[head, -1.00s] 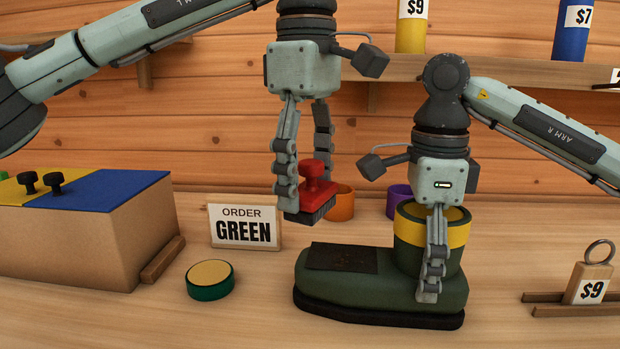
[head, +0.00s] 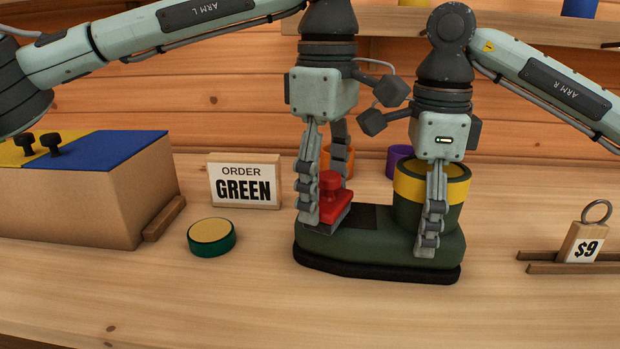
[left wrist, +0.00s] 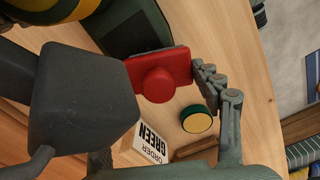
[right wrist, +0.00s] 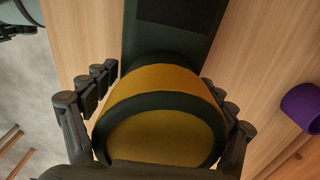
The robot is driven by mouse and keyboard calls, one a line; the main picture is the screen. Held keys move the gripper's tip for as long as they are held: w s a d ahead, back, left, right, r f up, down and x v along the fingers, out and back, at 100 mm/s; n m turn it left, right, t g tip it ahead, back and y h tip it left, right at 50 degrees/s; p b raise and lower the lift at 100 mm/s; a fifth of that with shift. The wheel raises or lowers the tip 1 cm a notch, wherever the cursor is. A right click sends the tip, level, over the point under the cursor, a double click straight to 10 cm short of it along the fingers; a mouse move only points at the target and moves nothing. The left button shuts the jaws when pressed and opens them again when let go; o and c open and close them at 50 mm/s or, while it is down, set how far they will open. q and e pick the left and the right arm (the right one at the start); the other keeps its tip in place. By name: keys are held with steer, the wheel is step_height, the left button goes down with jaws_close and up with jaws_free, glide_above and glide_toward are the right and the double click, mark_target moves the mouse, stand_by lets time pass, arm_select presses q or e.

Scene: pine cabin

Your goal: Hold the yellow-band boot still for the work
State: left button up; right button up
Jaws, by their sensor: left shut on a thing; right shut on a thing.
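The green boot with a yellow band (head: 405,187) stands on the table, its toe pointing left, on a black sole. My right gripper (head: 430,240) is shut on the boot's shaft, with one finger on the near side; the right wrist view shows fingers on both sides of the yellow band (right wrist: 160,88). My left gripper (head: 325,212) is shut on a red brush (head: 331,197) and holds it at the boot's toe, beside the dark patch (head: 366,217). I cannot tell whether the bristles touch the boot. The red brush also shows in the left wrist view (left wrist: 160,82).
A round green tin (head: 211,238) sits left of the boot, before the "ORDER GREEN" sign (head: 244,183). A box with yellow and blue top (head: 105,150) stands at left. A "$9" tag stand (head: 584,243) is at right. Orange and purple (head: 397,158) cups stand behind. The front table is clear.

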mark_target(429, 166)
arm_select(q)
steer(key=shift+d+f, duration=0.1)
steer(key=shift+d, duration=0.3)
arm_select(e)
steer(key=shift+s+f, duration=0.1)
steer(key=shift+f, duration=0.3)
arm_select(q)
steer(key=shift+w+a, duration=0.1)
steer(key=shift+a, duration=1.55)
step_height(429, 166, up, 8)
steer(key=shift+r, duration=0.25)
arm_select(e)
steer(key=o, duration=1.4)
steer(key=shift+o, duration=0.2)
steer(key=shift+r, duration=0.55)
arm_select(q)
steer(key=shift+d, duration=0.1)
arm_select(e)
step_height(429, 166, up, 7)
steer(key=shift+f, duration=0.2)
